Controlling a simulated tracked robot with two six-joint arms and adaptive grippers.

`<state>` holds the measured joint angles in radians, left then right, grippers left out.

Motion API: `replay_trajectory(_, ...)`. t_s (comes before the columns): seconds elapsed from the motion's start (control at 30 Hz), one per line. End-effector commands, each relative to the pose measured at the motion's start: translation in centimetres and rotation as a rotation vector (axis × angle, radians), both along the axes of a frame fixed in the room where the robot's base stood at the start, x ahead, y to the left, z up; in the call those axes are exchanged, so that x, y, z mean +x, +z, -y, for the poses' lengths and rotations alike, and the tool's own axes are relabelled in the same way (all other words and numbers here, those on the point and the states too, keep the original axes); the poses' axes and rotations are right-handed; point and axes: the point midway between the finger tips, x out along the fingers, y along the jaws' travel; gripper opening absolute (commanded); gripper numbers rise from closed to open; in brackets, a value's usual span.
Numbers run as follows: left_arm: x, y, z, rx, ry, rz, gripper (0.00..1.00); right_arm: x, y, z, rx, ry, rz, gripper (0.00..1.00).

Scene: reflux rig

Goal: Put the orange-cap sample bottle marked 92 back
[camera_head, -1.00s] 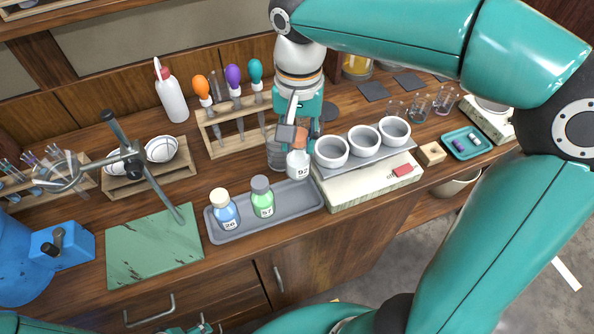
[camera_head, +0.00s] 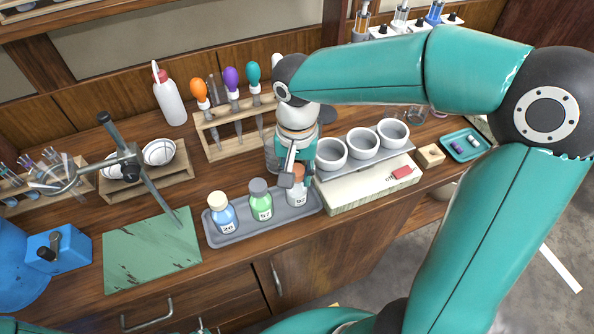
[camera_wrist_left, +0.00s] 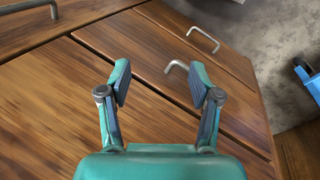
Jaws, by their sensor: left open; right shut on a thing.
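The orange-cap bottle marked 92 (camera_head: 297,193) is upright at the right end of the grey tray (camera_head: 245,228). My right gripper (camera_head: 297,174) is shut on its cap from above and partly hides it. The label is partly covered. Whether its base touches the tray I cannot tell. A white-capped blue bottle marked 26 (camera_head: 222,214) and a grey-capped green bottle marked 57 (camera_head: 260,203) stand to its left on the tray. My left gripper (camera_wrist_left: 165,85) is open and empty before the wooden cabinet front in the left wrist view.
A hotplate-like box with three white bowls (camera_head: 362,143) stands close to the right of the tray. A rack of droppers (camera_head: 235,130) is behind. A green marble slab (camera_head: 152,250) and a metal stand (camera_head: 140,165) are to the left.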

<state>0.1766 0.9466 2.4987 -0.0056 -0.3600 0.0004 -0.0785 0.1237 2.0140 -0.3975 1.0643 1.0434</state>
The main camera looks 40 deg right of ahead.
Motion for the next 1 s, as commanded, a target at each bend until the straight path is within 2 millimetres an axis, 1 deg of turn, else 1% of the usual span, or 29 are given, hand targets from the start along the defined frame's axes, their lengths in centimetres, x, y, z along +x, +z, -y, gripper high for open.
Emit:
replay_trajectory(0.07, 0.0, -0.3, 0.0, 0.000, 0.000, 0.000, 0.64, 0.0, -0.3, 0.0, 0.000, 0.000, 0.000, 0.00)
replay_trajectory(0.1, 0.0, -0.2, 0.0, 0.000, 0.000, 0.000, 0.64, 0.0, -0.2, 0.0, 0.000, 0.000, 0.000, 0.35)
replay_trajectory(0.23, 0.0, -0.2, 0.0, 0.000, 0.000, 0.000, 0.64, 0.0, -0.2, 0.0, 0.000, 0.000, 0.000, 0.57)
replay_trajectory(0.53, 0.0, -0.1, 0.0, 0.000, 0.000, 0.000, 0.64, 0.0, -0.1, 0.0, 0.000, 0.000, 0.000, 0.57)
replay_trajectory(0.67, 0.0, 0.1, 0.0, 0.000, 0.000, 0.000, 0.64, 0.0, 0.5, 0.0, 0.000, 0.000, 0.001, 0.57)
replay_trajectory(0.77, 0.0, 0.1, 0.0, 0.000, 0.000, 0.000, 0.64, 0.1, 1.7, 0.0, 0.000, 0.000, 0.004, 0.57)
replay_trajectory(0.83, 0.0, 0.2, 0.0, 0.000, 0.000, 0.000, 0.64, 0.1, 2.9, 0.0, -0.001, 0.001, 0.005, 0.57)
replay_trajectory(1.0, 0.0, 0.4, 0.0, 0.000, 0.000, 0.000, 0.64, 0.1, 6.5, 0.0, 0.001, 0.000, 0.006, 0.57)
